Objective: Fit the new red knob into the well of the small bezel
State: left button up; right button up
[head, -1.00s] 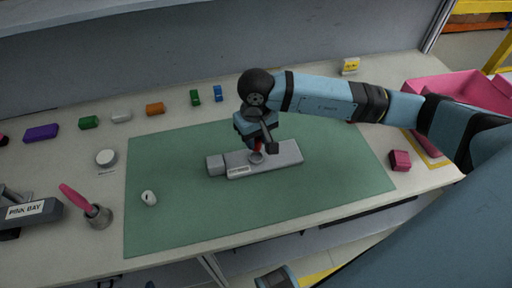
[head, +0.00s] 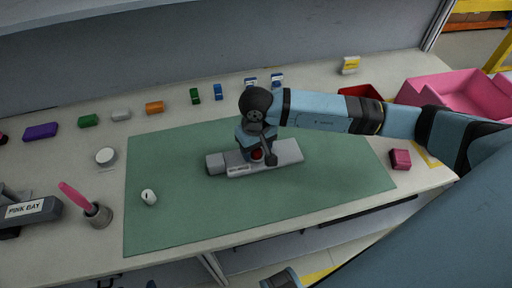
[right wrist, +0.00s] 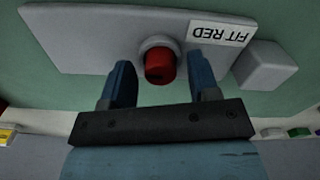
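The red knob (right wrist: 160,66) stands at the small bezel (right wrist: 158,42), whose pale ring shows around its base; it also shows in the head view (head: 257,154). I cannot tell how deep it sits. The bezel is on the grey dashboard module (right wrist: 95,35), which lies on the green mat (head: 200,215) and bears a "FIT RED" label (right wrist: 219,32). My right gripper (right wrist: 160,78) is open, with one finger on each side of the knob and visible gaps between. My left gripper is not seen clearly in either view.
A small white part (head: 149,197) lies on the mat's left. A pink-handled tool (head: 78,199) stands in a holder at left. A pink block (head: 400,159) and pink bin (head: 455,92) are at right. Several coloured blocks line the back. The mat's front is clear.

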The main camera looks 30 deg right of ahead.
notch_tip(320, 180, up, 12)
jog(key=shift+r, duration=0.2)
dwell(0.4)
jog(key=shift+s, duration=0.1)
dwell(0.4)
